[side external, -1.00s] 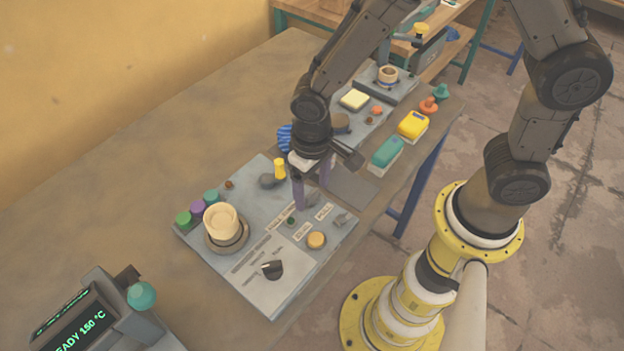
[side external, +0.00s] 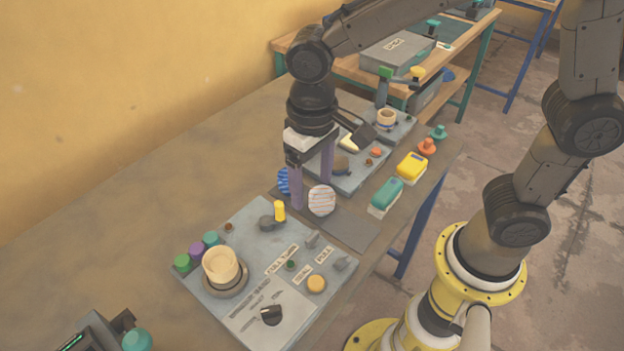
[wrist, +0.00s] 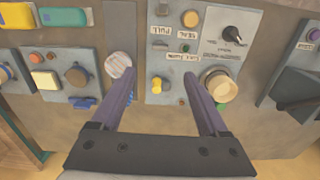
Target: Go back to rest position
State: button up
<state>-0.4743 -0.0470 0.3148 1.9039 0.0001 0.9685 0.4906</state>
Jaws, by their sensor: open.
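My gripper (side external: 312,194) hangs above the table with its two purple fingers pointing down. The fingers are spread apart with nothing between them, and they also show open in the wrist view (wrist: 155,86). In the side view, the fingers overlap the gap between the grey control panel (side external: 240,262) and the station behind it. A round striped disc (side external: 321,201) lies on a dark strip (side external: 350,232) beside that panel. The disc also shows close to the left finger in the wrist view (wrist: 118,65). A cream round cup (side external: 220,264) sits in a ring on the panel.
A yellow-topped lever (side external: 280,210), small knobs and an orange button (side external: 316,284) stand on the panel. Teal (side external: 386,196) and yellow (side external: 411,166) blocks sit along the table edge. A blue striped piece (side external: 283,180) is partly hidden by a finger.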

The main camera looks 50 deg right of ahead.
jog(key=s+d+r+m+t, duration=0.2)
jog(key=s+d+r+t, duration=0.1)
jog(key=d+r, duration=0.65)
jog(key=s+d+f+n+t, duration=0.1)
jog(key=s+d+n+t, duration=0.1)
jog(key=s+d, duration=0.3)
jog(key=s, duration=0.4)
jog(key=shift+s+d+f+t, duration=0.2)
jog(key=shift+f+t, duration=0.1)
jog(key=shift+f, duration=0.1)
